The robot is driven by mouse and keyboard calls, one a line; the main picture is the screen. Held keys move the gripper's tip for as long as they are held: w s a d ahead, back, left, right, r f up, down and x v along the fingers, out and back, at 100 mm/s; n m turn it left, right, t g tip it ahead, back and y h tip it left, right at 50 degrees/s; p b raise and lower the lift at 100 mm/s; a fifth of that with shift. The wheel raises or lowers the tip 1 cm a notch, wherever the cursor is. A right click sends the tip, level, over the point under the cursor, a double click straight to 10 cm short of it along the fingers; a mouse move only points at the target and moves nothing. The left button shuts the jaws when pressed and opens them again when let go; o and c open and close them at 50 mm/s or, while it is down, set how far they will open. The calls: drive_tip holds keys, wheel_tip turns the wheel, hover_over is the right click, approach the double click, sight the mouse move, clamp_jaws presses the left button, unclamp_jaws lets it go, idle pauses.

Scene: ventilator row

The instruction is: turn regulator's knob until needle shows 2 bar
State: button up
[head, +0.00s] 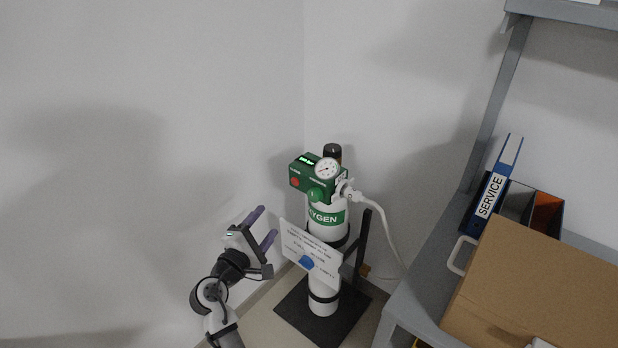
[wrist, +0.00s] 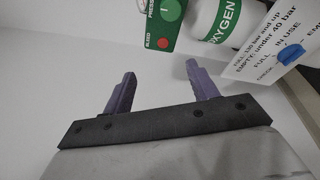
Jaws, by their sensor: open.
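The green regulator (head: 301,178) sits on top of a white oxygen cylinder (head: 325,230). Its round green knob (head: 316,195) is on the front, below the white dial gauge (head: 327,169); the needle is too small to read. A red button (head: 295,181) is left of the knob. My gripper (head: 264,226) is open and empty, left of and below the regulator, apart from it. In the wrist view, both purple fingers of my gripper (wrist: 160,70) point toward the regulator. The green knob (wrist: 172,9) is at the top edge there, above the red button (wrist: 163,43) marked BLEED.
A white sign (head: 312,257) with a blue marker hangs before the cylinder, close to my gripper. A pale hose (head: 388,220) runs right from the regulator. A grey shelf (head: 425,265) with a cardboard box (head: 545,290) and a SERVICE binder (head: 490,195) stands right. Walls close the corner behind.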

sight(312, 198)
drive_tip(key=w+d+p, duration=0.1)
drive_tip(key=w+d, duration=0.2)
drive_tip(key=w+d+h+p, duration=0.1)
drive_tip(key=w+d, duration=0.2)
drive_tip(key=w, duration=0.1)
drive_tip(key=w+d+f+g+h+p, duration=0.1)
drive_tip(key=w+d, duration=0.3)
drive_tip(key=shift+w+n, duration=0.2)
drive_tip(key=shift+n, duration=0.1)
drive_tip(key=c, duration=1)
drive_tip(key=shift+f, duration=0.1)
drive_tip(key=shift+f+b, duration=0.15)
drive_tip(key=shift+b, duration=0.25)
